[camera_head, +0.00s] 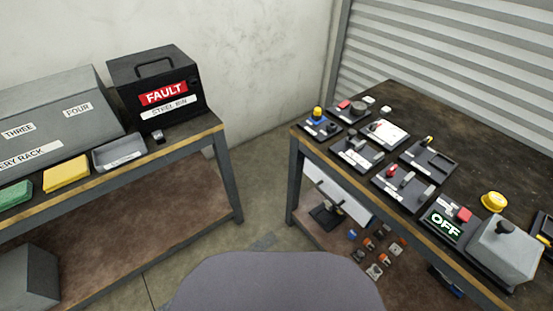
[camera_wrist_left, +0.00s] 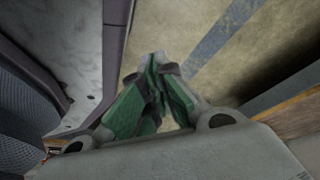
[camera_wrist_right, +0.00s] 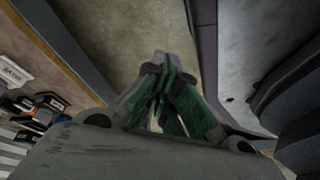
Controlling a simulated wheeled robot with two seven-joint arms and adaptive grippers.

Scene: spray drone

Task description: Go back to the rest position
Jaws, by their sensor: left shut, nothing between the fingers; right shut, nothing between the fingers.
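My left gripper (camera_wrist_left: 155,85) shows in the left wrist view, its green-padded fingers shut with nothing between them. It hangs over bare floor, close to a grey part of my own body. My right gripper (camera_wrist_right: 165,85) shows in the right wrist view, also shut and empty over the floor, with my body at its right. Neither gripper nor arm shows in the head view. Both grippers are apart from the tables.
The left bench (camera_head: 190,137) bears a black FAULT bin (camera_head: 155,75), a grey rack (camera_head: 60,105) and a yellow tray (camera_head: 66,174). The right bench (camera_head: 410,103) bears several black trays, an OFF sign (camera_head: 443,225) and a grey box (camera_head: 505,250). Floor (camera_head: 262,190) between the benches is clear.

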